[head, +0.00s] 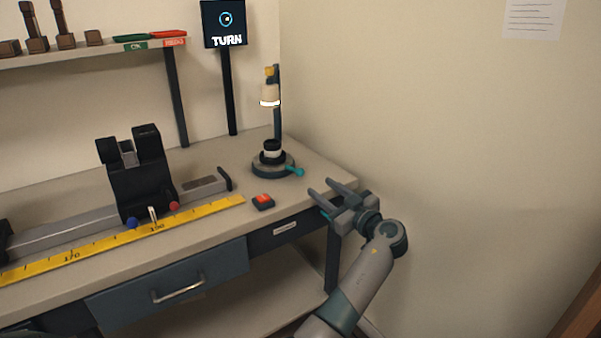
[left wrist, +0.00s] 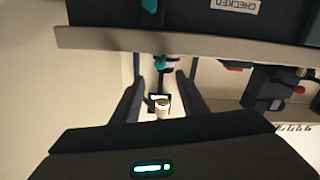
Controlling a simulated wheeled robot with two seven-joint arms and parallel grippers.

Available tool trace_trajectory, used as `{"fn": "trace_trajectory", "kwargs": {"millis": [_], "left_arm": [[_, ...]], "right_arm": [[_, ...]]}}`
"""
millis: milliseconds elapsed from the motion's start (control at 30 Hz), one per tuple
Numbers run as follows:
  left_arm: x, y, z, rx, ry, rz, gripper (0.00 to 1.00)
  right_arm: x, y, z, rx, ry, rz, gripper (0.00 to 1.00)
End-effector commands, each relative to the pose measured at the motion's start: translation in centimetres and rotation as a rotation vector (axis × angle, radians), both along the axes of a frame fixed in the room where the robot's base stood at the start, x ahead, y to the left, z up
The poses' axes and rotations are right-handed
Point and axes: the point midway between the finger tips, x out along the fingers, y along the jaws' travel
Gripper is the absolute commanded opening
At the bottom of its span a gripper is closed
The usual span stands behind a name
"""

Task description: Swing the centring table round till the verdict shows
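The centring table (head: 268,171) is a dark round turntable near the bench's right end. Its teal handle (head: 296,172) points right, towards my gripper. A black and white lens piece (head: 271,153) stands on it, under a lit cream lamp (head: 270,95) on a post. The screen (head: 225,22) behind reads TURN. My left gripper (head: 321,188) is open and empty, close to the bench's right front edge and apart from the handle. In the left wrist view, upside down, the lamp (left wrist: 162,108) shows between the open fingers. My right gripper is not in view.
A red-topped button box (head: 263,202) sits left of the gripper. A black carriage on a rail (head: 140,180) and a yellow ruler (head: 130,238) lie to the left. A shelf (head: 90,54) holds green and red trays. A wall stands close on the right.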

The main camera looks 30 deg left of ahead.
Motion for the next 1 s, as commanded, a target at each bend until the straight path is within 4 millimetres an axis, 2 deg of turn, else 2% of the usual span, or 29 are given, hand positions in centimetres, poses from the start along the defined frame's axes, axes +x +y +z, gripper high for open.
{"fn": "trace_trajectory", "kwargs": {"millis": [100, 500, 700, 1000], "left_arm": [[0.8, 2.2, 0.1, 0.003, 0.002, 0.002, 0.4], [3.4, 8.6, 0.1, 0.001, 0.002, 0.002, 0.4], [4.3, 10.5, 0.0, 0.001, 0.002, 0.0, 0.4], [4.5, 11.1, -0.1, -0.001, 0.0, 0.0, 0.4]], "right_arm": [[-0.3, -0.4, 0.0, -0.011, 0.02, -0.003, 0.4], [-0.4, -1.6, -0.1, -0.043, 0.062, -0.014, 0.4], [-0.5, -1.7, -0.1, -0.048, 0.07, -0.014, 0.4], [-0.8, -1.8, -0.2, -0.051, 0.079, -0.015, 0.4]]}}
